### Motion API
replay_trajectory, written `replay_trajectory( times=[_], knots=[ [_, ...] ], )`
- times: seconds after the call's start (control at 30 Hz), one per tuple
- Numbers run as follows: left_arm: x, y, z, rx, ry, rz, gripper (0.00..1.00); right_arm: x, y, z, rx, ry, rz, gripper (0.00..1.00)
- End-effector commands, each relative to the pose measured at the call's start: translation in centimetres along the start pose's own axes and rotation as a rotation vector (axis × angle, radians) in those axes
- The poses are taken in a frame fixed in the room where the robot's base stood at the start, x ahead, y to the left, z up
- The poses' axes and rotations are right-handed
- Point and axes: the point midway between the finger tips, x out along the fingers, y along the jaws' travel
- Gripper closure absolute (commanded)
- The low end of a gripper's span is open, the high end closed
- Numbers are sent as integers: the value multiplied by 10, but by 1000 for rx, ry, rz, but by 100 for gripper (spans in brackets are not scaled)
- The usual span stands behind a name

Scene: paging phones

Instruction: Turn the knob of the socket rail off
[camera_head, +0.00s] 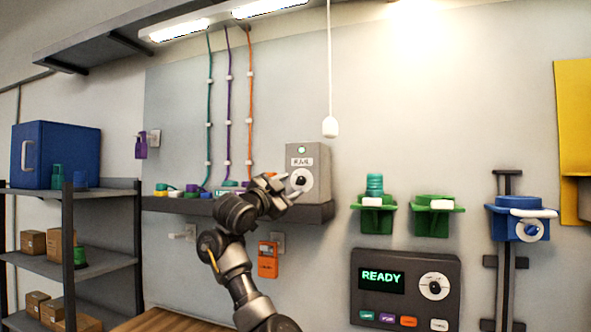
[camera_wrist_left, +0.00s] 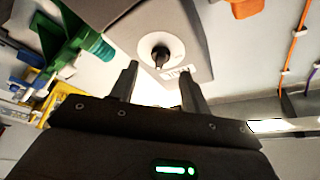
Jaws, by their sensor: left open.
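The grey box labelled RAIL (camera_head: 318,160) stands on a dark rail shelf (camera_head: 318,213), with a green light lit at its top. Its knob (camera_head: 303,179) is a dark pointer on a round white dial, partly hidden by my gripper in the head view. My left gripper (camera_head: 283,184) is in front of the box. In the left wrist view the knob (camera_wrist_left: 161,54) shows just beyond the gap between my open fingers (camera_wrist_left: 158,88), apart from them, with nothing held. My right gripper is not in view.
Coloured plugs lie along the shelf left of the box. A white pull cord (camera_head: 330,126) hangs to the right. Green holders (camera_head: 433,217) and a READY panel (camera_head: 405,290) are further right. An orange device (camera_head: 268,261) hangs below. Shelving (camera_head: 70,190) stands left.

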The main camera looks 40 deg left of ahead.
Motion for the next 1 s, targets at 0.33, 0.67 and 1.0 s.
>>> replay_trajectory(
  times=[0.33, 0.67, 1.0],
  knots=[
    [32, -1, 0, 0, -1, -1, 53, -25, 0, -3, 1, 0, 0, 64],
    [33, 0, 1, 1, -1, -2, 54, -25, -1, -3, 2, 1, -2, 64],
    [33, 0, 1, 1, -1, -1, 97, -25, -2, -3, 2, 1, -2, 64]
  ],
)
